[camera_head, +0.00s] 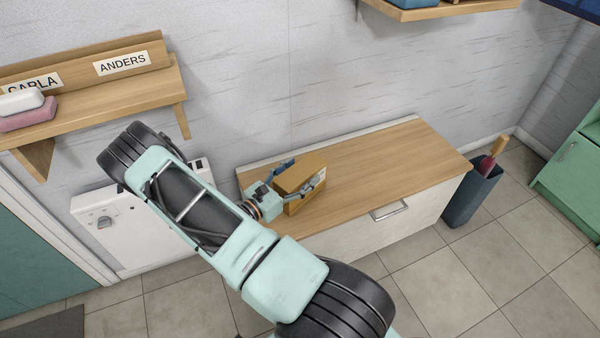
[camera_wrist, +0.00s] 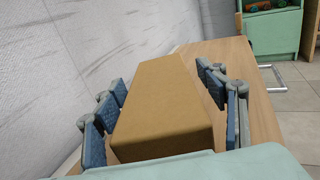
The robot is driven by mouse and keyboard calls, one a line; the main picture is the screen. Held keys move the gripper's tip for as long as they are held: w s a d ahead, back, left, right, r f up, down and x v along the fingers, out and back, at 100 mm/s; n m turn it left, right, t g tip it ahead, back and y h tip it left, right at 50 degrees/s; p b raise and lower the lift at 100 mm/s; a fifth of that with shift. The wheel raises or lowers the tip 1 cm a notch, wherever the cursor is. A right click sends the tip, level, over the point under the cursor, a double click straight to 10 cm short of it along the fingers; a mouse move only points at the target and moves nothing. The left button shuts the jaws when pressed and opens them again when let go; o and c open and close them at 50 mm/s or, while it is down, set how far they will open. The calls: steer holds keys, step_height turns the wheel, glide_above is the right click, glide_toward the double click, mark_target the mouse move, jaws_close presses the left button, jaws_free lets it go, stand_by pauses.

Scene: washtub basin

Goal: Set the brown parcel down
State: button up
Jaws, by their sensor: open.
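The brown parcel (camera_head: 300,173) is a plain box at the left part of the wooden counter top (camera_head: 395,157). It appears to rest on the counter. In the wrist view the parcel (camera_wrist: 165,105) fills the middle, between the two fingers of my gripper (camera_wrist: 165,108). The fingers are open, one on each side, with a visible gap on the right side; the left finger is close to the parcel, and I cannot tell if it touches. In the head view my gripper (camera_head: 298,188) is around the parcel, and my arm hides part of the counter's left end.
The counter's right part is bare. A drawer handle (camera_head: 390,210) sticks out in front. A dark bin (camera_head: 471,195) stands right of the counter. A wall shelf (camera_head: 110,98) with name labels and a pink-and-white item (camera_head: 25,110) is at left. Another shelf (camera_head: 440,10) is above.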

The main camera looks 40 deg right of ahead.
mark_target(280, 187)
steer(key=shift+a+r, duration=0.15)
steer(key=shift+r, duration=0.05)
steer(key=a, duration=0.4)
steer(key=s+a+p, duration=0.1)
steer(key=a, duration=0.2)
steer(key=s+a, duration=0.1)
steer(key=a, duration=0.3)
steer(key=shift+a+p, duration=0.3)
steer(key=shift+p, duration=0.1)
